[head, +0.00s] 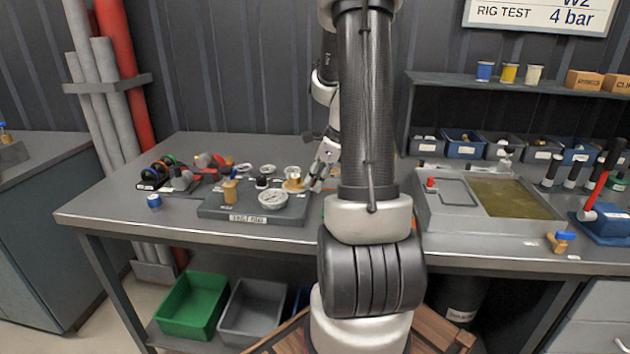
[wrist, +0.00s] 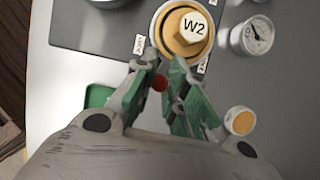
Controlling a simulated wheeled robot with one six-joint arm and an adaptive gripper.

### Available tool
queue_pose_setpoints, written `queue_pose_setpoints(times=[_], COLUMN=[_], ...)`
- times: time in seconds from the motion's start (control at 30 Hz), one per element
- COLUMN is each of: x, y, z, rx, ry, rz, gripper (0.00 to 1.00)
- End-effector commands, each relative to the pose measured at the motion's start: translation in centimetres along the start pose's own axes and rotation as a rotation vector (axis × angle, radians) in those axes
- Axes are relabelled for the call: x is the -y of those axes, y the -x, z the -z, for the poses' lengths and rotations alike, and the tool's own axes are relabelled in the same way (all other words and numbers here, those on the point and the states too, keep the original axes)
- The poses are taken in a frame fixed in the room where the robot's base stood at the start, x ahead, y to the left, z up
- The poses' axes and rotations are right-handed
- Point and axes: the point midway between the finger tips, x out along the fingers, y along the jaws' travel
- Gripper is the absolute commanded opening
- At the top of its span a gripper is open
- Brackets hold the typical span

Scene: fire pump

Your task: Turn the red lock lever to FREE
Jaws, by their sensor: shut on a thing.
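The red lock lever shows as a small red knob (wrist: 160,83) between the fingers of my gripper (wrist: 166,62) in the wrist view. My gripper is shut on it, and the fingers hide most of its arm. The fingertips are just below a round brass fitting (wrist: 168,42) with a hex top marked W2 (wrist: 193,28). Two small white labels stand beside the fitting, one left (wrist: 139,43) and one right (wrist: 203,62); the lever lies between them. In the head view my gripper (head: 312,183) is beside the brass fitting (head: 293,185); the lever cannot be made out there.
A gauge (wrist: 255,35) stands right of the fitting. The grey test block (head: 230,208) carries a larger dial (head: 273,200) and a brass piece (head: 230,190). Cables and fittings (head: 165,177) lie left. A tray unit (head: 455,222) stands right; the front left bench is mostly clear.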

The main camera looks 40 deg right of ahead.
Motion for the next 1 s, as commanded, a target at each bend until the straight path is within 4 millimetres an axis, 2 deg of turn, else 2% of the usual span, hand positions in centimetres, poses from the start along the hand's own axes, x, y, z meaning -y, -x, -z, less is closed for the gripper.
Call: queue_pose_setpoints(times=[0.27, 1.0], x=[1.0, 5.0], y=[0.1, -0.3], z=[0.2, -0.7], rx=[0.000, 0.000], ry=[0.128, 0.741], rz=[-0.053, -0.306], gripper=[0.00, 0.00])
